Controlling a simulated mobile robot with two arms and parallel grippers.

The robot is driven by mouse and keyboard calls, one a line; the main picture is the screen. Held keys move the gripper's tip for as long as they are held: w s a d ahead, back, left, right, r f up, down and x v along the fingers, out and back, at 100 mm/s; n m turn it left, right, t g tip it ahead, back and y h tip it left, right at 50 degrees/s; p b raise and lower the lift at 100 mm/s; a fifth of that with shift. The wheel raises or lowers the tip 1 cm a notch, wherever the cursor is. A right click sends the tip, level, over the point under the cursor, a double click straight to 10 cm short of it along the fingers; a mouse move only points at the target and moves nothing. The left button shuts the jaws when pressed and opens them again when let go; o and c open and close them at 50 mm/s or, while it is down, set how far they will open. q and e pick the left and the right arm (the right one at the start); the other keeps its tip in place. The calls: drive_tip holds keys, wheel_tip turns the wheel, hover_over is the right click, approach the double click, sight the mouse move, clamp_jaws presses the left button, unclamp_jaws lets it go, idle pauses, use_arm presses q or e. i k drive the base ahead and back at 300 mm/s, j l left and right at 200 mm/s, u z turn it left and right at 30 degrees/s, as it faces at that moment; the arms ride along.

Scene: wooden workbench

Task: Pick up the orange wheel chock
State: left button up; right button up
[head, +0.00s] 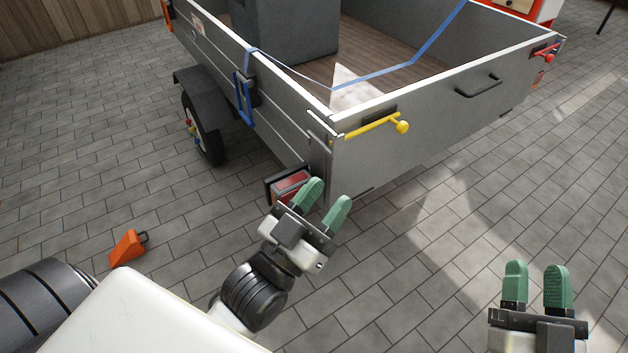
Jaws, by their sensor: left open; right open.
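The orange wheel chock (126,249) sits on the paved floor at the lower left of the head view. It is wedge-shaped with a dark handle at its top right. My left gripper (323,200) is open and empty, with green fingertips in front of the trailer's near corner by the red tail light. It is well to the right of the chock and apart from it. My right gripper (536,285) is open and empty over bare paving at the lower right, far from the chock.
A grey trailer (408,146) fills the upper middle, with a yellow latch handle (375,127), a red tail light (290,186) and a blue strap (426,50). Its wheel (201,128) stands behind the chock. Paving around the chock is clear, though my white body part lies close below it.

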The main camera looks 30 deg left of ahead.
sight(131, 246)
drive_tip(key=u, duration=2.35)
drive_tip(key=i+l+u, duration=0.1)
drive_tip(key=i, duration=0.55)
drive_tip(key=i+l, duration=0.2)
drive_tip(key=i, duration=0.45)
drive_tip(key=i+j+u, duration=0.05)
